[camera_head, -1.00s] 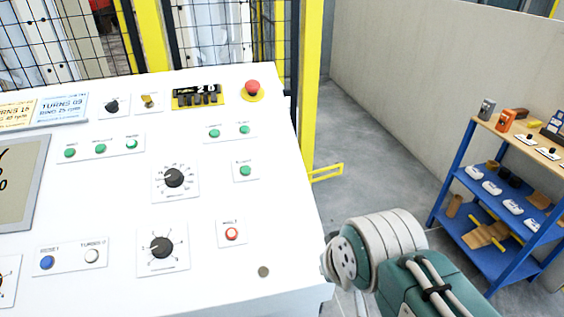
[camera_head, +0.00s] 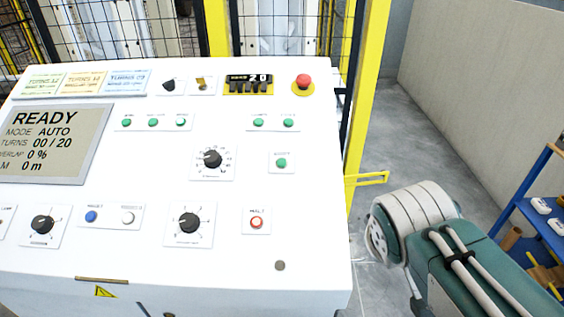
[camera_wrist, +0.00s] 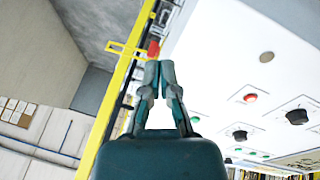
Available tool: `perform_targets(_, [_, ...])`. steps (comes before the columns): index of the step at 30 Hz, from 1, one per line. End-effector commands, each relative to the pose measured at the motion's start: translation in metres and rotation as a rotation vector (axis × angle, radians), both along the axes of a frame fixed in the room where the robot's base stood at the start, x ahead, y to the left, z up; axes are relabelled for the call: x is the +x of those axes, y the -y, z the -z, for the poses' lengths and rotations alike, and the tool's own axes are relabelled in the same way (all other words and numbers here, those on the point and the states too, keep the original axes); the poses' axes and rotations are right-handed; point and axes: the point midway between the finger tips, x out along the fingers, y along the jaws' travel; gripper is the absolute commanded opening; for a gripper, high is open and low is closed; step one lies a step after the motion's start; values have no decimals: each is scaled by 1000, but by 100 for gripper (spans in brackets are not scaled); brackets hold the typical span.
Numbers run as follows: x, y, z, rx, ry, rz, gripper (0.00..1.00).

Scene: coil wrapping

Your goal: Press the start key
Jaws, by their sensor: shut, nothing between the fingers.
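The white control panel (camera_head: 140,180) fills the left and middle of the head view. A single green button (camera_head: 281,162) sits on its right side above the red halt button (camera_head: 256,222); its label is too blurred to read for sure. Two more green buttons (camera_head: 258,122) sit above it, and a row of three green buttons (camera_head: 153,122) is further left. My gripper (camera_wrist: 159,70) is shut and empty in the wrist view, with the panel to its right. It is out of the head view. No finger is seen touching a button.
A display (camera_head: 50,145) reads READY, MODE AUTO, TURNS 00 / 20. A red mushroom button (camera_head: 303,82) is at the panel's top right. Black knobs (camera_head: 189,222) stand out from the panel. A yellow fence post (camera_head: 366,100) rises behind; a blue shelf (camera_head: 545,225) is at right.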

Motion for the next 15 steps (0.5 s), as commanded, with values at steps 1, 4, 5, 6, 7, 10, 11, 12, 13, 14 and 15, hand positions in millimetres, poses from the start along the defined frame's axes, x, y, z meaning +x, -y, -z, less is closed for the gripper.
perform_targets(1, [18, -5, -6, -108, -10, -101, 0])
perform_targets(4, [53, -15, -23, -332, -10, -291, 0])
perform_targets(5, [64, -19, -27, -400, -8, -349, 0])
perform_targets(6, [79, -27, -34, -490, -3, -422, 0])
perform_targets(7, [90, -34, -40, -557, 2, -477, 0])
perform_targets(10, [127, -64, -58, -785, 26, -656, 0])
perform_targets(11, [137, -75, -63, -852, 35, -706, 0])
perform_targets(12, [149, -89, -70, -936, 50, -767, 0])
perform_targets(13, [157, -100, -74, -995, 60, -808, 0])
perform_targets(14, [164, -110, -79, -1051, 70, -845, 0])
perform_targets(15, [172, -123, -83, -1112, 84, -886, 0])
